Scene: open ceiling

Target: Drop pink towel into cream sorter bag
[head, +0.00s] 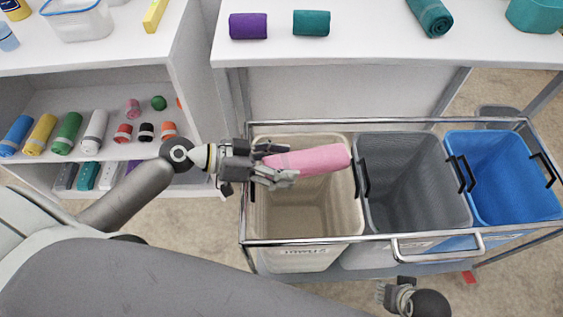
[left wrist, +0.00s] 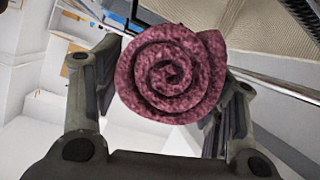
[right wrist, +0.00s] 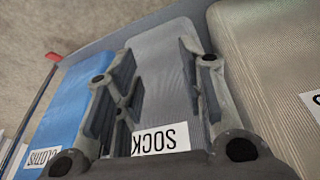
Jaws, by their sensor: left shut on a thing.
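The rolled pink towel (head: 318,160) is held level over the cream sorter bag (head: 290,215), the left of the bags in the metal frame. My left gripper (head: 280,163) is shut on the towel's left end. In the left wrist view the towel's spiral end (left wrist: 170,75) shows between the fingers. The towel is above the bag's opening, and its right end is near the bag's right edge. My right gripper (head: 388,292) is low in front of the frame; in the right wrist view (right wrist: 155,75) its fingers are apart and empty.
A grey bag (head: 405,190) and a blue bag (head: 500,175) stand to the right in the same chrome frame (head: 330,241). A white table (head: 370,45) behind holds rolled towels. A shelf (head: 90,98) at left holds several rolls and small items.

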